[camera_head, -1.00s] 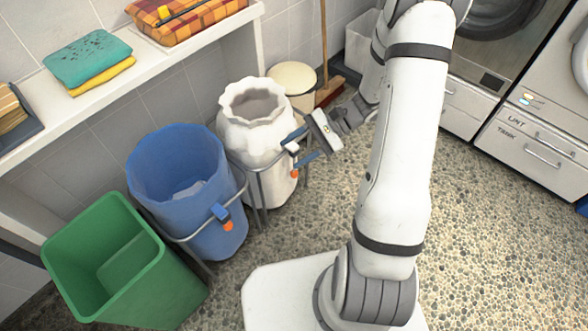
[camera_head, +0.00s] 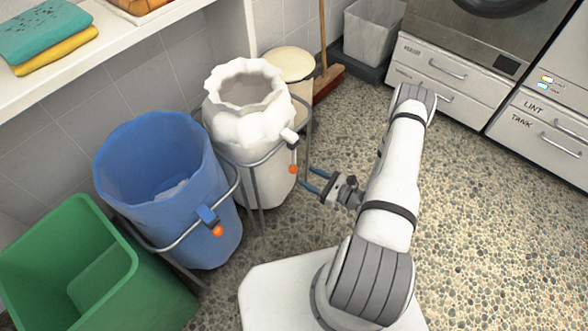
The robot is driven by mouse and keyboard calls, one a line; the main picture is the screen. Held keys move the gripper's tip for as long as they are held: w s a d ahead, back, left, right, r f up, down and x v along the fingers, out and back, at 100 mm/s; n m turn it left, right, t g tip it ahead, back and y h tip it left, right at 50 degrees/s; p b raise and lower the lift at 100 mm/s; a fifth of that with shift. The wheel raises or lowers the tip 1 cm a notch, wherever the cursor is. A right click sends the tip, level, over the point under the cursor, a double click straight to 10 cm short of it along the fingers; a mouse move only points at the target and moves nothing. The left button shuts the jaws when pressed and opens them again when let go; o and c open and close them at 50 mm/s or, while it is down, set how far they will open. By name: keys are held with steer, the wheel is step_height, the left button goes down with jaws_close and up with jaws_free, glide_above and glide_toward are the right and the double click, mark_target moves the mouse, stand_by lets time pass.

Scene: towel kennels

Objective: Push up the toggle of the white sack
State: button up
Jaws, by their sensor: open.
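The white sack (camera_head: 249,120) stands open-topped in a grey metal ring stand (camera_head: 254,172). Its toggle is a white block (camera_head: 289,136) on the front of the ring, with an orange-red tip (camera_head: 293,169) hanging below it. I cannot tell whether a finger touches the stand or the tip.
A blue sack (camera_head: 160,190) with its own blue toggle (camera_head: 208,216) stands to the left, and a green bin (camera_head: 75,270) beyond it. A cream lidded bin (camera_head: 291,65) and a broom (camera_head: 328,78) are behind. Speckled floor (camera_head: 480,220) is clear on the right.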

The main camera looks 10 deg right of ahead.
mark_target(293, 169)
steer(key=b+x, duration=0.1)
steer(key=x, duration=0.6)
steer(key=shift+w+a+b, duration=0.15)
steer(key=shift+w+b, duration=0.1)
steer(key=shift+b, duration=0.05)
jaws_close()
steer(key=shift+f, duration=0.1)
